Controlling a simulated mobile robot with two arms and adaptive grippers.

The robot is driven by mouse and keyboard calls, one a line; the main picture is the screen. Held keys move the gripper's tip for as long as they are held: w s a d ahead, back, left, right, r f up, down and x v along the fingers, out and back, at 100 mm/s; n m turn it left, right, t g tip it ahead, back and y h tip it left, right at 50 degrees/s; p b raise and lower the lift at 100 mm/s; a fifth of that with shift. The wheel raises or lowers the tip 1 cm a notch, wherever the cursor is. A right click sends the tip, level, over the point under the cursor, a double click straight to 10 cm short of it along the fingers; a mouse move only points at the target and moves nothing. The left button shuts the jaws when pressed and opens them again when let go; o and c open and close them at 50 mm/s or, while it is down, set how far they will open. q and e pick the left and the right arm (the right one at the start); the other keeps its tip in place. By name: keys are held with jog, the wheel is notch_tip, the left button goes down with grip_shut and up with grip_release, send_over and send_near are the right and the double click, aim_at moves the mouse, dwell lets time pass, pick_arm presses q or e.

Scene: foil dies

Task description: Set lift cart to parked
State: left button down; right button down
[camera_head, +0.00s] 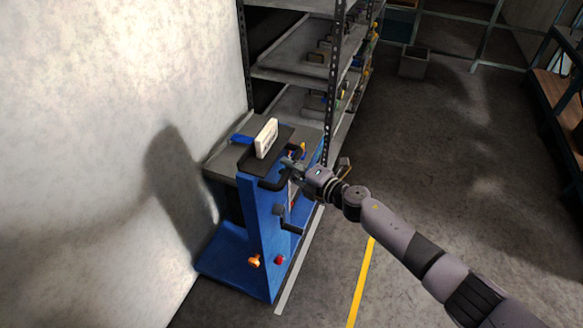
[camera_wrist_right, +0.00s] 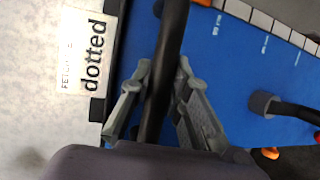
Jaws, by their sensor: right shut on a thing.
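The blue lift cart (camera_head: 260,225) stands against the pale wall at the left, in front of the shelving. A black push handle (camera_head: 268,184) sticks out near its top. My right gripper (camera_head: 288,167) is at this handle. In the right wrist view the black handle bar (camera_wrist_right: 172,45) runs between the two fingers, and the gripper is shut on it. A black crank (camera_head: 290,225), an orange knob (camera_head: 255,261) and a red knob (camera_head: 280,260) sit lower on the cart. My left gripper is not in view.
A white block (camera_head: 266,138) stands on the cart's top; a white label (camera_wrist_right: 88,50) reads "dotted". Shelving (camera_head: 290,75) rises behind. Yellow (camera_head: 361,285) and pale (camera_head: 298,262) floor lines run beside the cart. The floor to the right is mostly clear, with a bench (camera_head: 560,95) at the far right.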

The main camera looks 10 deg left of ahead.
jog(key=c, duration=1.8)
grip_release()
jog(key=shift+a+r, duration=0.1)
jog(key=shift+a, duration=0.05)
jog(key=o, duration=0.3)
jog(key=v, duration=1.2)
